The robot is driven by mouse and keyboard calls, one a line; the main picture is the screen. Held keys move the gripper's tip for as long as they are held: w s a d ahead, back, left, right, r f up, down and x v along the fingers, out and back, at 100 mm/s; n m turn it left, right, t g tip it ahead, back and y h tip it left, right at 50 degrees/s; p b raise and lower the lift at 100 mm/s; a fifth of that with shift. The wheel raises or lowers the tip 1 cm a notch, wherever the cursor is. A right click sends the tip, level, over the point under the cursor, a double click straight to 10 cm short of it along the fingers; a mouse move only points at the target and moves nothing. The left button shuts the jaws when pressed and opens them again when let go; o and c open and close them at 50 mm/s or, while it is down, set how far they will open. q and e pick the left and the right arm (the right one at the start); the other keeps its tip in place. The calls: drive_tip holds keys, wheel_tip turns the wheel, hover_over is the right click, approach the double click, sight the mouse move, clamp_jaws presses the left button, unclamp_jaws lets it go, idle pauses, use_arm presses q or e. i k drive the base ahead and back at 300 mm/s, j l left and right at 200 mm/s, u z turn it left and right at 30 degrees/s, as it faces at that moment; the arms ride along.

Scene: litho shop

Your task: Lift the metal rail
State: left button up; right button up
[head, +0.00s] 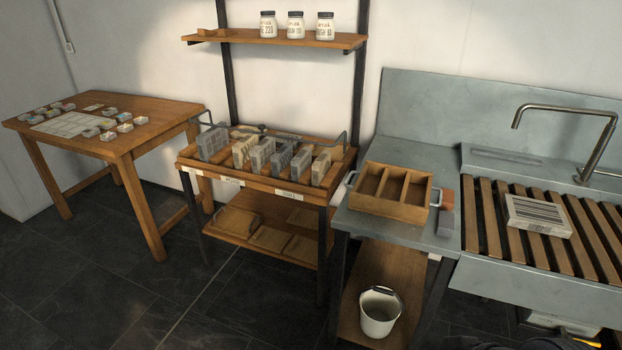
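Nothing is seen holding the rail. Neither of my grippers is in view.
A grey counter (400,228) right of the rack holds a three-slot wooden box (392,213). A slatted sink (480,225) bears a printed block (538,214). A wooden table (150,107) stands left; a bucket (379,311) sits low. Dark floor is clear in front left.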

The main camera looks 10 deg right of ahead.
sight(262, 126)
drive_tip(key=i+j+z, duration=0.1)
drive_tip(key=i, duration=0.45)
drive_tip(key=i+j, duration=0.4)
drive_tip(key=i+j+z, duration=0.15)
drive_tip(key=i, duration=0.5)
drive_tip(key=i+j, duration=0.45)
drive_tip(key=i+j+z, duration=0.15)
drive_tip(key=i+j, duration=0.15)
drive_tip(key=i, duration=0.3)
